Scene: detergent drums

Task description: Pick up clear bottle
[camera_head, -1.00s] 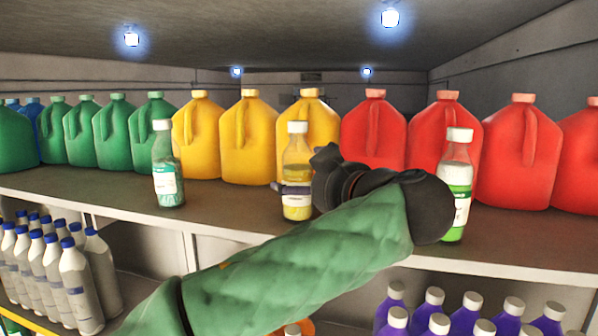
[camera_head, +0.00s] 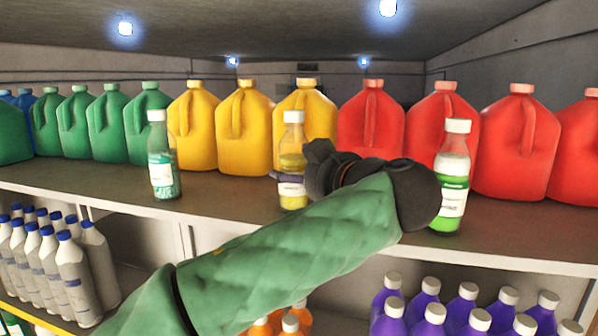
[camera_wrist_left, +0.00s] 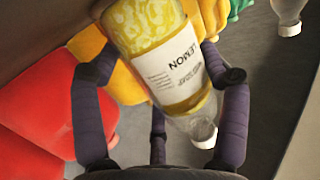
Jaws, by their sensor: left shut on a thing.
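The clear bottle (camera_head: 292,142) holds yellow contents and has a white cap and a white label. It stands upright on the shelf, left of the middle bottle row's centre gap. My right gripper is not in view.
A clear bottle with teal contents (camera_head: 162,160) stands to the left, and one with green contents (camera_head: 452,185) stands right beside my wrist. Green, yellow (camera_head: 244,125) and red jugs (camera_head: 371,120) line the back. The low ceiling is above; a lower shelf holds more bottles (camera_head: 75,275).

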